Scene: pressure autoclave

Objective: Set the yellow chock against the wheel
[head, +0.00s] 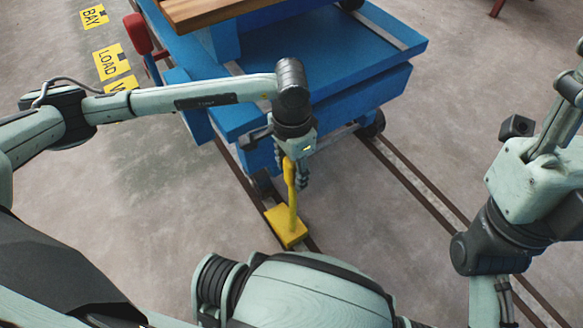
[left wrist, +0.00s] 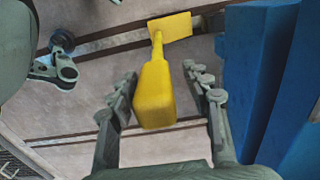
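The yellow chock has a flat base (head: 287,226) on the floor at the rail and an upright yellow handle (head: 292,190). It stands just in front of the cart's near dark wheel (head: 263,183); I cannot tell whether they touch. My left gripper (head: 296,172) points down at the handle's top. In the left wrist view the handle's thick end (left wrist: 155,95) lies between the two spread fingers, with a visible gap on the right side. The base (left wrist: 170,27) shows beyond it.
The blue cart (head: 350,55) stands on dark floor rails (head: 425,185), with a wooden board (head: 225,8) on top. Yellow floor signs (head: 108,62) and a red-ended lever (head: 138,33) are at the left. Open concrete floor lies right of the cart.

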